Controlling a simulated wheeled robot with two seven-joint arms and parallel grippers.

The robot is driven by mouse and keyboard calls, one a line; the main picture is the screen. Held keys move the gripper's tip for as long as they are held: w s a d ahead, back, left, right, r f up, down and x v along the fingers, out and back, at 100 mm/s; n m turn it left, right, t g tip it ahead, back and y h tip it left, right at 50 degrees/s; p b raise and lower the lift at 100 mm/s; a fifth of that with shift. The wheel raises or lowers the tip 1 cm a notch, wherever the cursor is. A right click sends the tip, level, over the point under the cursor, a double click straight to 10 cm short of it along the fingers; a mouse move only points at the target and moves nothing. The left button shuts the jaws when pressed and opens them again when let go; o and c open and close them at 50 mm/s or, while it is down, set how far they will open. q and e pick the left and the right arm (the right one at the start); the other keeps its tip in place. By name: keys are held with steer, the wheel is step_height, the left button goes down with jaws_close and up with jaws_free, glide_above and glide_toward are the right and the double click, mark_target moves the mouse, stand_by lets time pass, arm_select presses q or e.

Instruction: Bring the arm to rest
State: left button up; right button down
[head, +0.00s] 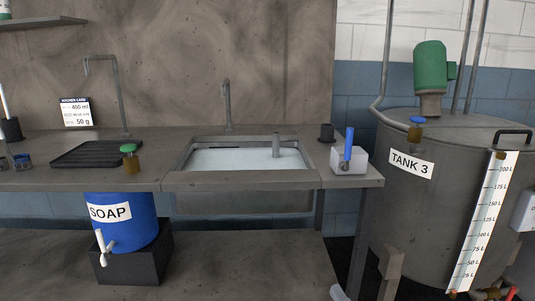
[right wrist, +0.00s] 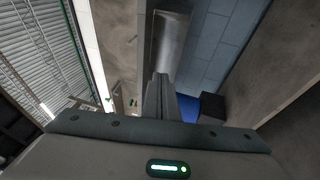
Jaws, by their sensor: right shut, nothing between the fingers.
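My right gripper (right wrist: 160,78) shows in the right wrist view, with its two grey fingers together and nothing between them. It is low, clear of the counter top. Past the fingertips the same view shows what looks like the underside of the metal sink. A blue part of the soap barrel (right wrist: 188,108) and its black stand (right wrist: 212,106) are to the right of the fingers. In the head view only a small pale piece shows at the bottom edge, and I cannot tell its jaws there. My left gripper is in neither view.
The counter (head: 230,181) holds a water-filled sink (head: 215,160), a black rack (head: 88,154), a green-topped bottle (head: 131,160) and a white container (head: 349,160) with a blue handle. The blue soap barrel (head: 125,230) stands below. Tank 3 (head: 420,215) stands at the right.

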steer(key=s+a+f+m+g+h, duration=0.1)
steer(key=s+a+f+m+g, duration=0.25)
steer(key=s+f+m, duration=0.75)
steer(key=s+a+f+m+g+h, duration=0.2)
steer(key=s+f+m+g, duration=0.2)
steer(key=s+f+m, duration=0.65)
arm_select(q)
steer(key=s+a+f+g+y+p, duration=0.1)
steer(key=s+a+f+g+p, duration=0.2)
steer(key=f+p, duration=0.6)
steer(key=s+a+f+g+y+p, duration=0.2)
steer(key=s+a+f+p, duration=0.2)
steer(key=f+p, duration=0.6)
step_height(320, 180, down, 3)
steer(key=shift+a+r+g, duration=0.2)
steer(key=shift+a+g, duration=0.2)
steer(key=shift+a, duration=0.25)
arm_select(e)
steer(key=s+d+f+g+h, duration=0.1)
steer(key=s+d+f+g, duration=0.2)
steer(key=f, duration=0.6)
steer(key=s+d+f+g+h, duration=0.2)
steer(key=s+d+f, duration=0.3)
steer(key=f, duration=0.4)
steer(key=shift+s+f+n+g, duration=0.4)
steer(key=shift+s+n+g, duration=0.05)
steer(key=shift+s+g, duration=0.1)
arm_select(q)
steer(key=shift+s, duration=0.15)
